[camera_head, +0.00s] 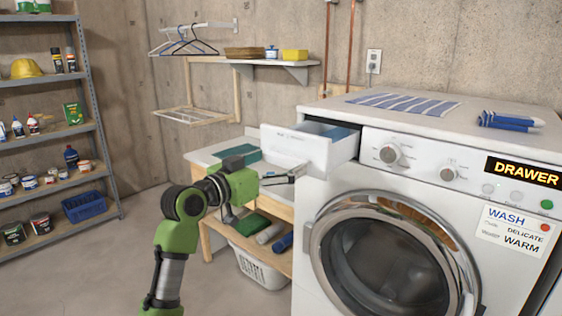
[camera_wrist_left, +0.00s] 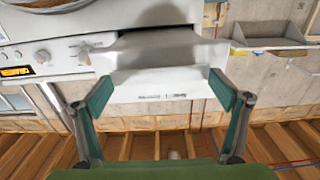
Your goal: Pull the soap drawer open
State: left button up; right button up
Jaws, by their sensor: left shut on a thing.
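The white soap drawer (camera_head: 292,148) stands out from the upper left of the washing machine (camera_head: 330,210). Its inside shows from above, with a blue part in it. My left gripper (camera_head: 285,177) is at the lower part of the drawer front and is shut on it. In the left wrist view, the drawer front (camera_wrist_left: 160,86) lies between the two fingers of my left gripper (camera_wrist_left: 160,92), one finger at each side. The exact contact at the fingertips is hard to see. My right gripper is not in view.
The round washer door (camera_head: 390,260) is below the drawer. A wooden table (camera_head: 205,158) with a basket (camera_head: 258,268) under it stands behind my left arm. A metal shelf rack (camera_head: 95,90) is at the far left. Floor between is clear.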

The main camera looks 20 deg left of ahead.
pick_arm(q)
jog(key=o, duration=1.4)
jog(key=v, duration=1.2)
